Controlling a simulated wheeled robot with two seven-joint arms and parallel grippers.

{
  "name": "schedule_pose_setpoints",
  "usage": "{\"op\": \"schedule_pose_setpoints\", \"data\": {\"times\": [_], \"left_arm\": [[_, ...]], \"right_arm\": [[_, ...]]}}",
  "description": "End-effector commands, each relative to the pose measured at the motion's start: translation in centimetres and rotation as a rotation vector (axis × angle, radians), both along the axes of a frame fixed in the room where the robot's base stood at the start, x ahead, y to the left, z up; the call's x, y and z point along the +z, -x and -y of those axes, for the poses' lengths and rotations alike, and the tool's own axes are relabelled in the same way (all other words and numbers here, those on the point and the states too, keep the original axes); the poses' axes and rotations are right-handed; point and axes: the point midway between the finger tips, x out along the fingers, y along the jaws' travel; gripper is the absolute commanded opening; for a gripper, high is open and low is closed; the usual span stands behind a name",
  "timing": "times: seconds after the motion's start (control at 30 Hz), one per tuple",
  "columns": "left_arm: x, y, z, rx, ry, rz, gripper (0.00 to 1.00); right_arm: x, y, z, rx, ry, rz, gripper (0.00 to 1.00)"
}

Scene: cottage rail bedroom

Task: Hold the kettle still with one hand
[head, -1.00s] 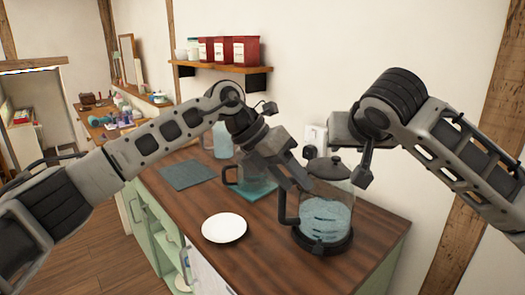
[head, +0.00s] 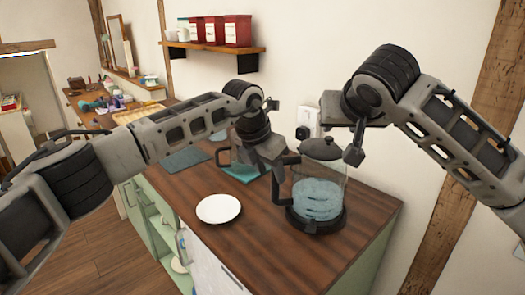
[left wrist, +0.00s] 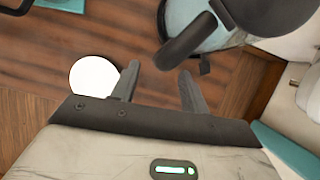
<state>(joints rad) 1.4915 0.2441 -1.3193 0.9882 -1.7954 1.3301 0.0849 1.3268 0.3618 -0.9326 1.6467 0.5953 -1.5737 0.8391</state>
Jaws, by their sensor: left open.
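The kettle (head: 318,199) is a clear jug with bluish water, a dark lid and a black base, upright on the wooden counter (head: 270,251). Its black handle (head: 278,189) faces left. My left gripper (head: 275,172) is open at the handle's upper part. In the left wrist view, the handle (left wrist: 184,50) lies just beyond and partly between the open fingers (left wrist: 160,70); I cannot tell if they touch. My right gripper (head: 353,150) hangs beside the kettle's lid, on its right. Only one finger shows clearly, so its opening is unclear.
A white plate (head: 219,209) lies left of the kettle. A glass jug on a teal mat (head: 240,173) stands behind my left gripper, partly hidden. A grey-blue mat (head: 186,159) lies further left. A wall socket (head: 307,120) is behind the kettle. The front counter is clear.

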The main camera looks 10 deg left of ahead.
Motion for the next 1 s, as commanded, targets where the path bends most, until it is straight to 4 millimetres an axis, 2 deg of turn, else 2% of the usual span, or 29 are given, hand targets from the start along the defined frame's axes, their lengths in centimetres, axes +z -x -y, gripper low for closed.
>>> {"op": "schedule_pose_setpoints", "data": {"times": [0.1, 0.3, 0.67, 0.7, 0.8, 0.87, 1.0], "left_arm": [[-2.0, -0.6, 0.5, 0.0, 0.001, -0.003, 0.45], [-3.9, -1.3, 1.0, 0.0, 0.001, -0.001, 0.45], [-4.4, -1.5, 1.1, 0.0, 0.001, 0.001, 0.45], [-4.4, -1.5, 1.1, 0.0, 0.001, 0.001, 0.42], [-4.4, -1.5, 1.1, 0.0, 0.001, 0.0, 0.14], [-4.4, -1.4, 1.1, 0.0, 0.001, 0.0, 0.0], [-4.4, -1.5, 1.1, 0.0, 0.001, 0.0, 0.0]], "right_arm": [[0.0, 0.0, 0.0, 0.0, 0.0, 0.0, 0.36], [0.0, 0.0, 0.0, 0.0, 0.0, 0.0, 0.36], [0.0, 0.0, 0.0, 0.0, 0.0, 0.0, 0.36], [0.0, 0.0, 0.0, 0.0, 0.0, 0.0, 0.36], [0.0, 0.0, 0.0, 0.0, 0.0, 0.0, 0.36], [0.0, 0.0, 0.0, 0.0, 0.0, 0.0, 0.36], [0.0, 0.0, 0.0, 0.0, 0.0, 0.0, 0.36]]}}
